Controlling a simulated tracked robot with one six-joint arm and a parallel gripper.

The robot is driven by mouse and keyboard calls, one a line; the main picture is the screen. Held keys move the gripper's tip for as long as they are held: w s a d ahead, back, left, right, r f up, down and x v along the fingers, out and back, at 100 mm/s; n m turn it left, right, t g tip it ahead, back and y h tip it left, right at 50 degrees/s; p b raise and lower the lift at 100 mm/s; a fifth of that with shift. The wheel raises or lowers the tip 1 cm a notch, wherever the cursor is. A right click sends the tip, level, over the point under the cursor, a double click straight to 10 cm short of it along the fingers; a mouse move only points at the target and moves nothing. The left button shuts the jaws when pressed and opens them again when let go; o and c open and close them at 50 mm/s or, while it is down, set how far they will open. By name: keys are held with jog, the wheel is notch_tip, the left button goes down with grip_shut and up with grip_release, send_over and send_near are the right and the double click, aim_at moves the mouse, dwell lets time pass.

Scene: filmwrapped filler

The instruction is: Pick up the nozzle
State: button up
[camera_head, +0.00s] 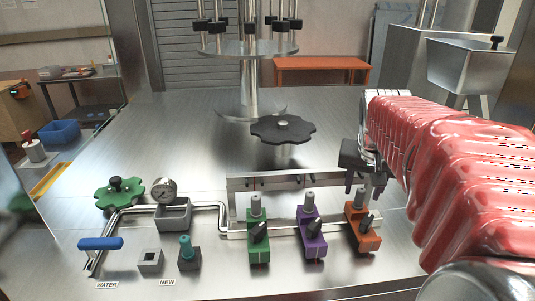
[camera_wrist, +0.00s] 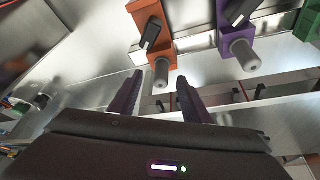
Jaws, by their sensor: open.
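Grey nozzles stand upright on the green valve block (camera_head: 258,241), the purple valve block (camera_head: 312,238) and the orange valve block (camera_head: 361,232). A teal-topped nozzle (camera_head: 186,246) stands in a dark block near the "NEW" label. I cannot tell from the pictures which nozzle is the one named. My gripper (camera_head: 365,190) is open above the orange block's grey nozzle (camera_head: 363,196). In the wrist view, that grey nozzle (camera_wrist: 161,73) shows between and just beyond the open fingertips (camera_wrist: 158,80). I cannot tell whether the fingers touch it.
An empty square grey holder (camera_head: 150,260) sits left of the teal nozzle. A blue-handled pipe (camera_head: 100,243), a pressure gauge (camera_head: 163,189) and a green knob (camera_head: 119,193) stand at left. A metal rail (camera_head: 290,182) runs behind the blocks. A black knob (camera_head: 283,130) stands farther back.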

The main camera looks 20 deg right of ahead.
aim_at(361, 190)
jog(key=x, duration=0.3)
jog(key=shift+w+a+f, duration=0.1)
jog(key=shift+w+f, duration=0.05)
jog(key=shift+f, duration=0.05)
dwell(0.3)
grip_shut()
dwell(0.4)
jog(key=shift+r, duration=0.15)
notch_tip(361, 190, up, 10)
jog(key=shift+f, duration=0.1)
dwell(0.4)
dwell(0.6)
jog(key=shift+r, duration=1.5)
